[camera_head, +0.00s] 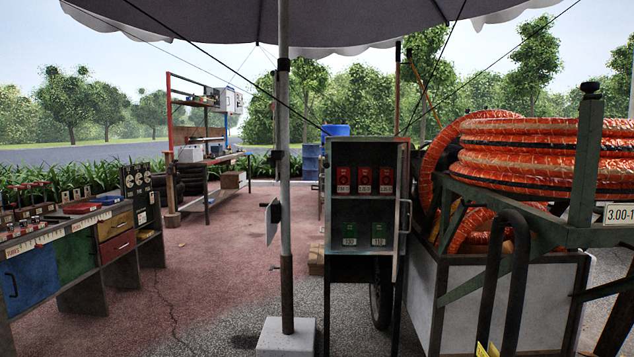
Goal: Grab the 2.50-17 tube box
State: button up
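A dark open-front cabinet (363,212) stands near the middle of the view. Three red boxes (364,180) with pale labels stand in a row on its upper shelf. Two green boxes (349,234) with pale labels stand apart on the shelf below. The small print on the labels is too small to read, so I cannot tell which box is marked 2.50-17. My gripper is not in view.
A pole (285,150) on a pale block (286,337) stands just left of the cabinet. Orange-wrapped tyres (545,150) are stacked in a rack at right. A tool bench (70,230) lines the left. Paved floor (215,265) lies clear between.

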aim_at(343, 173)
jog(key=u, duration=0.7)
jog(key=i, duration=0.9)
jog(key=u, duration=0.55)
jog(key=i, duration=0.9)
jog(key=z, duration=1.1)
jog(key=i, duration=0.85)
jog(key=z, duration=0.95)
